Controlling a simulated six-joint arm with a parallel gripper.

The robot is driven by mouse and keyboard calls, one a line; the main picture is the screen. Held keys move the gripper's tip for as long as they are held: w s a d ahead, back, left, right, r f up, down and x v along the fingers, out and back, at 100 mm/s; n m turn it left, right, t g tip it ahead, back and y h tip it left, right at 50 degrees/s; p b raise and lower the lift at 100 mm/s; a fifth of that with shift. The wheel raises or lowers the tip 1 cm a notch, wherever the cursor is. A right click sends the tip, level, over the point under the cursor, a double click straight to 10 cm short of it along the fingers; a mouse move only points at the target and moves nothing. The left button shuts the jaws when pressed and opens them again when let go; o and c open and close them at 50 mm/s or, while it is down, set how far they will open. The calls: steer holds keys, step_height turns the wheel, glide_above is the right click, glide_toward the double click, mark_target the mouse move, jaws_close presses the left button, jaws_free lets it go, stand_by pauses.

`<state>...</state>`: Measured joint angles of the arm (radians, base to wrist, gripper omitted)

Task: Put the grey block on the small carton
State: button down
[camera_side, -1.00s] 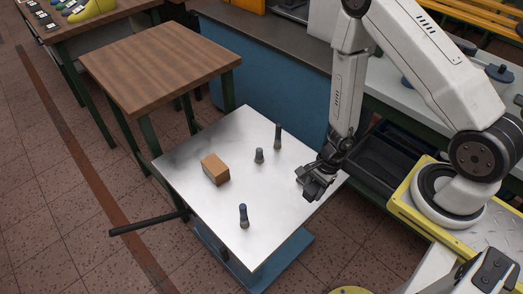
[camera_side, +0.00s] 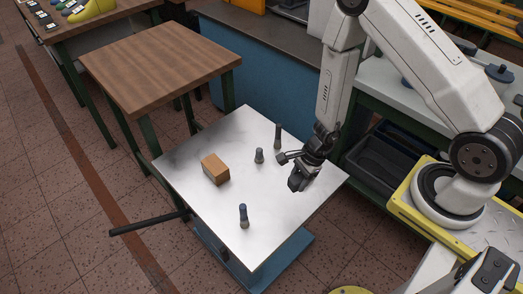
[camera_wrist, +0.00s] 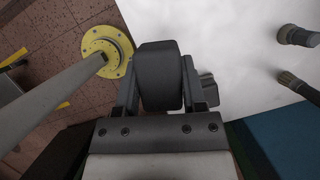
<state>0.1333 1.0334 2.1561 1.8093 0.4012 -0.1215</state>
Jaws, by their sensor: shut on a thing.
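The small carton (camera_side: 215,169) is a brown box on the left half of the shiny metal table in the side view. It is out of the wrist view. My gripper (camera_side: 298,180) is over the right part of the table, apart from the carton and to its right. In the wrist view, a dark grey block (camera_wrist: 160,75) sits between the two fingers, and my gripper is shut on it. In the side view the block is hard to tell from the dark fingers. Its underside and its exact height above the table cannot be told.
A wooden table (camera_side: 160,65) stands behind left. The carton's top is clear.

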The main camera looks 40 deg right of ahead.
steer(key=w+a+r+m+t, duration=0.1)
steer(key=w+a+r+m, duration=0.1)
steer(key=w, duration=0.4)
steer(key=w+a+r+m+t+h, duration=0.1)
steer(key=w+a+r+m, duration=0.2)
steer(key=w+a+m, duration=0.1)
steer(key=shift+w+a+r, duration=0.25)
steer(key=shift+w+a, duration=0.25)
steer(key=shift+w, duration=0.65)
steer(key=shift+w+f, duration=0.1)
steer(key=shift+w, duration=0.05)
glide_above(216, 169)
steer(key=s+d, duration=0.1)
steer(key=s, duration=0.1)
steer(key=shift+w+f, duration=0.1)
steer(key=shift+f, duration=4.35)
steer(key=shift+f, duration=0.1)
steer(key=shift+w+f, duration=0.35)
steer(key=shift+f, duration=1.5)
steer(key=shift+f, duration=0.2)
